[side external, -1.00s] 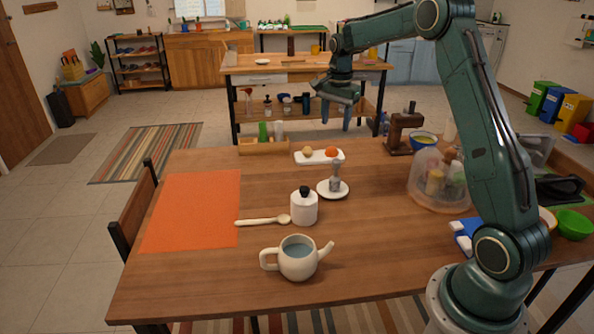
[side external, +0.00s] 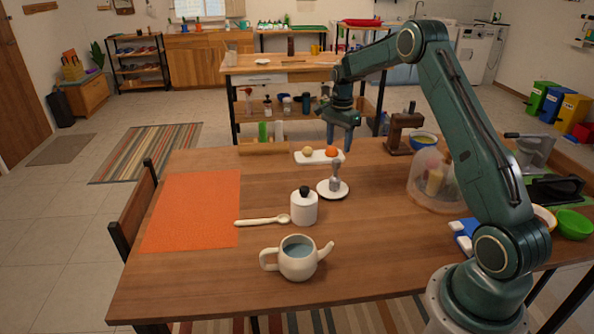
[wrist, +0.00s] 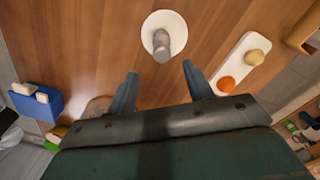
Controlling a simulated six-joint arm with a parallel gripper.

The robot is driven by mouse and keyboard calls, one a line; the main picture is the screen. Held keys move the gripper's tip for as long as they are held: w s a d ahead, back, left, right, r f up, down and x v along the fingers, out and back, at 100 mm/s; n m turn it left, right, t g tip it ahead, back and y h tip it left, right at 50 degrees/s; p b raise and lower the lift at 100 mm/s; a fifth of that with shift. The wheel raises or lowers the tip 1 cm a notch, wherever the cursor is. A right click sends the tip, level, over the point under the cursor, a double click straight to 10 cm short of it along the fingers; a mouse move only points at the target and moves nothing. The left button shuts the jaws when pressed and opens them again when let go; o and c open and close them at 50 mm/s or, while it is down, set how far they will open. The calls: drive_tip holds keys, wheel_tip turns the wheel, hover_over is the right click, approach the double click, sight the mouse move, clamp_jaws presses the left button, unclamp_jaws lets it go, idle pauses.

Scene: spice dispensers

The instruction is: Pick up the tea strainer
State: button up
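A small grey upright object (side external: 336,173), which looks like the tea strainer, stands on a white saucer (side external: 325,190) near the middle of the table. In the wrist view the strainer (wrist: 161,44) shows on its saucer (wrist: 176,23), ahead of my fingertips and roughly centred between them. My gripper (side external: 339,146) is open and empty. It hangs above the far part of the table, beyond the strainer, with its fingers pointing down. The wrist view also shows the open fingers of my gripper (wrist: 159,70), apart from the strainer.
A white tray (side external: 311,160) with an orange and a tan ball lies behind the strainer. A white jar (side external: 304,210), wooden spoon (side external: 262,221) and teapot (side external: 298,260) stand nearer. A clear dome (side external: 425,187) is at right. An orange mat (side external: 192,210) lies left.

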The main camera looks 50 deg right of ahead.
sight(337, 160)
drive_tip(key=shift+f, duration=2.25)
drive_tip(key=shift+f, duration=0.1)
drive_tip(key=shift+w+d+f, duration=0.1)
drive_tip(key=shift+f, duration=2.4)
drive_tip(key=shift+c, duration=0.3)
clamp_jaws()
